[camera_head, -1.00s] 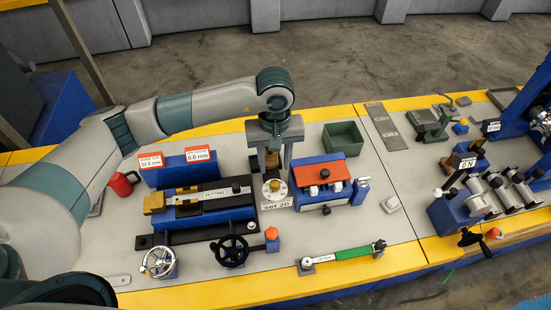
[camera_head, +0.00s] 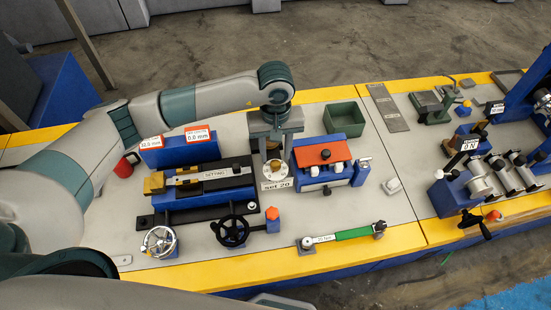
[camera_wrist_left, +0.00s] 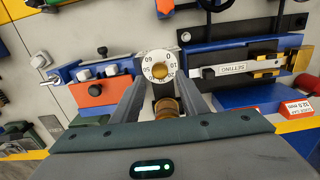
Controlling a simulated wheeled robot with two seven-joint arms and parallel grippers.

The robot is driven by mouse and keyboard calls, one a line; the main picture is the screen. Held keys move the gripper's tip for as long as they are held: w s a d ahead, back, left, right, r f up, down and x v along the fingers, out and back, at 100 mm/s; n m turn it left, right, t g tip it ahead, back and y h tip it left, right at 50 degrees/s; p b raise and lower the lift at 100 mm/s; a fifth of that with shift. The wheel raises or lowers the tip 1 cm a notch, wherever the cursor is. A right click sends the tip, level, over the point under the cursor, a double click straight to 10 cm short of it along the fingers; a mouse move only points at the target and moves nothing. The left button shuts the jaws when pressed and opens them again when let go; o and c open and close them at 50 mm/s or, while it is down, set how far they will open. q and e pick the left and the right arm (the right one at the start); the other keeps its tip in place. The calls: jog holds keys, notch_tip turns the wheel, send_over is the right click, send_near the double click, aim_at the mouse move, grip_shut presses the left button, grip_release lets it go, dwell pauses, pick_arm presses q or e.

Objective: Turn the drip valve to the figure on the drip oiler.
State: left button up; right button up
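The drip valve is a white numbered dial with a brass knob (camera_head: 276,178) on the drip oiler, above a "set 20" plate (camera_head: 276,185). In the left wrist view the dial (camera_wrist_left: 160,68) shows figures around its rim. I cannot make out a pointer. The oiler's brass body (camera_wrist_left: 167,108) shows between the fingers. My left gripper (camera_head: 272,154) comes down from above and behind the dial. In the wrist view its two fingers stand apart, one on each side of the oiler, with tips close to the dial. Contact with the knob cannot be told. My right gripper is out of view.
A blue block with a red top (camera_head: 321,153) stands close right of the oiler. A slide fixture (camera_head: 215,175) stands close left. Two handwheels (camera_head: 231,231) are in front. A green-handled tool (camera_head: 350,234) lies at the front edge. A green bin (camera_head: 344,118) is behind.

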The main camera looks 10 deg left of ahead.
aim_at(276, 163)
pick_arm(q)
notch_tip(276, 163, down, 4)
jog(key=shift+r, duration=0.2)
jog(key=shift+f+b, duration=0.15)
jog(key=shift+b, duration=0.45)
jog(key=shift+c, duration=0.6)
jog(key=c, duration=0.7)
